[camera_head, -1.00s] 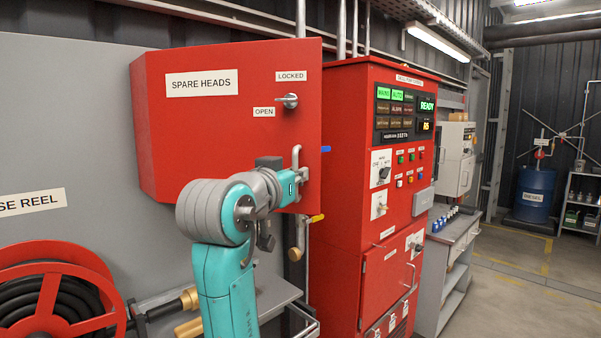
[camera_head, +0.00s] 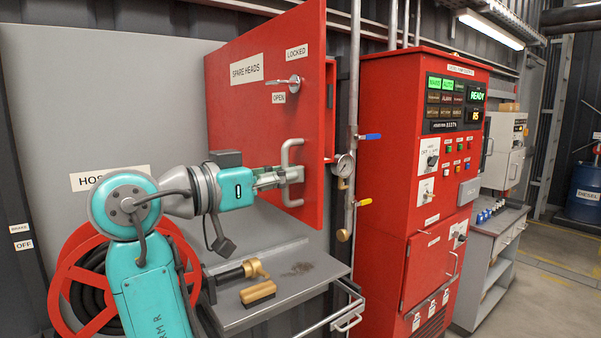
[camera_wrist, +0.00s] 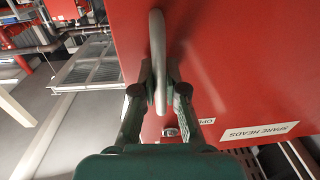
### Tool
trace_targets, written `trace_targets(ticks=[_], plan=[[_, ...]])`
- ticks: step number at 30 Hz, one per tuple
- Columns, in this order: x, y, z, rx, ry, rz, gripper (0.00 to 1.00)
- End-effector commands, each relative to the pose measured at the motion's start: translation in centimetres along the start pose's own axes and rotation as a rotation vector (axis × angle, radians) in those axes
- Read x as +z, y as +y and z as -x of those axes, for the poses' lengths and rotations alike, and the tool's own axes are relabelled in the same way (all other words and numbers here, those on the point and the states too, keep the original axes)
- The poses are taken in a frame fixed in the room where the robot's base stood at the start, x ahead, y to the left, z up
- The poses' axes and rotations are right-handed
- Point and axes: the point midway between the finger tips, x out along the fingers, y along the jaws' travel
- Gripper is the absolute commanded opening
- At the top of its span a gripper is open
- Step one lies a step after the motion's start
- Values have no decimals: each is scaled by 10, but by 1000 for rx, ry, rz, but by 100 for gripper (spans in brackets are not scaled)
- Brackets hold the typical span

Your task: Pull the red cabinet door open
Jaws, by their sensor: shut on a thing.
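The red cabinet door (camera_head: 270,125), labelled SPARE HEADS, stands swung out from its cabinet, with a red strip of the cabinet (camera_head: 330,110) showing behind its right edge. Its metal pull handle (camera_head: 291,172) is near the lower right of the door. My gripper (camera_head: 283,176) is shut on this handle. In the wrist view the handle (camera_wrist: 158,60) runs between the two fingers (camera_wrist: 160,90). The latch lever (camera_head: 283,82) lies between the LOCKED and OPEN labels, pointing left. The inside of the cabinet is hidden behind the door.
A red hose reel (camera_head: 70,290) is behind my arm.

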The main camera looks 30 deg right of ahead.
Motion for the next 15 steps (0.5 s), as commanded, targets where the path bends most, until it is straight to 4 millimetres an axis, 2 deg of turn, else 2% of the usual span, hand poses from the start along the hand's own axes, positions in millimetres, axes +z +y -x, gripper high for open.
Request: trace_targets(ticks=[14,15], plan=[[0,-1,3,0,-1,1,0],[0,-1,3,-1,-1,1,21]])
